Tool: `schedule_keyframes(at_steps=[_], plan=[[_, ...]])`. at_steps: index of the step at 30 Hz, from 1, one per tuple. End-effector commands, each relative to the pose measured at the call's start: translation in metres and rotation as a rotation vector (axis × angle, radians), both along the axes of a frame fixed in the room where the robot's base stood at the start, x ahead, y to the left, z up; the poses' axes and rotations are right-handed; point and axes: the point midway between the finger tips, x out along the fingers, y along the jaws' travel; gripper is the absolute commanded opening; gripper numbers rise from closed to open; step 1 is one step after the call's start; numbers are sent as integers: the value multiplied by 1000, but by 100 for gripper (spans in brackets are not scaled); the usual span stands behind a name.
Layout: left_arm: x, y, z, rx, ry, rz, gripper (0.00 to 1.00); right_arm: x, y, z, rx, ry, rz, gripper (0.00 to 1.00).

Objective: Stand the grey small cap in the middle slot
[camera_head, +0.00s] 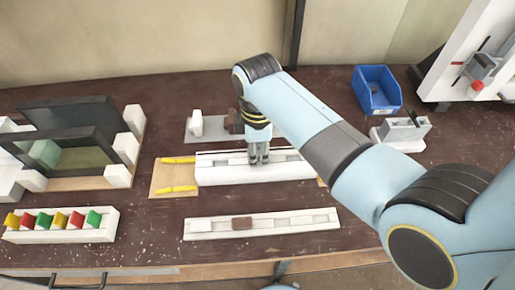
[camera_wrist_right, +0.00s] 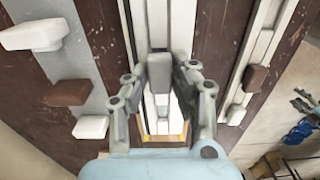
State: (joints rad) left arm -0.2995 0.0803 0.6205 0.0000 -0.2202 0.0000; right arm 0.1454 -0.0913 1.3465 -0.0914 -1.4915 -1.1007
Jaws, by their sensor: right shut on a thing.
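The grey small cap (camera_wrist_right: 160,72) shows between the fingers of my right gripper (camera_wrist_right: 161,90) in the right wrist view. The gripper is shut on it. In the head view the right gripper (camera_head: 259,153) points down at the white profile (camera_head: 220,174), over the middle of its length. The cap is hidden there by the fingers. The white profile (camera_wrist_right: 182,25) runs lengthwise beneath the cap in the wrist view. I cannot tell whether the cap touches a slot. My left gripper is not in view.
Behind is a grey plate with a white block (camera_head: 197,123) and a brown block (camera_head: 235,121). In front is a white strip (camera_head: 290,222) with a brown block (camera_head: 242,223). A blue bin (camera_head: 377,91) stands back right. A colourful rack (camera_head: 108,225) stands front left.

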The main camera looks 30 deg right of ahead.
Motion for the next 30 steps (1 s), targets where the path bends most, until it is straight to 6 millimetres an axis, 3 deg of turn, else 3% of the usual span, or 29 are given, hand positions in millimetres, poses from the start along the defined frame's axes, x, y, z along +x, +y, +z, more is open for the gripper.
schedule_keyframes(at_steps=[8, 9, 15, 30], plan=[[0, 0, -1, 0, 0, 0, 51, 0, 0, -4, 0, 0, 0, 12], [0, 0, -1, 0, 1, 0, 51, 0, 0, -4, 0, 0, 0, 26], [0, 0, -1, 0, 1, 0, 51, 0, 0, -4, 0, 0, 0, 51], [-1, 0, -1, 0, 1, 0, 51, 0, 0, -2, 0, -1, 0, 51]])
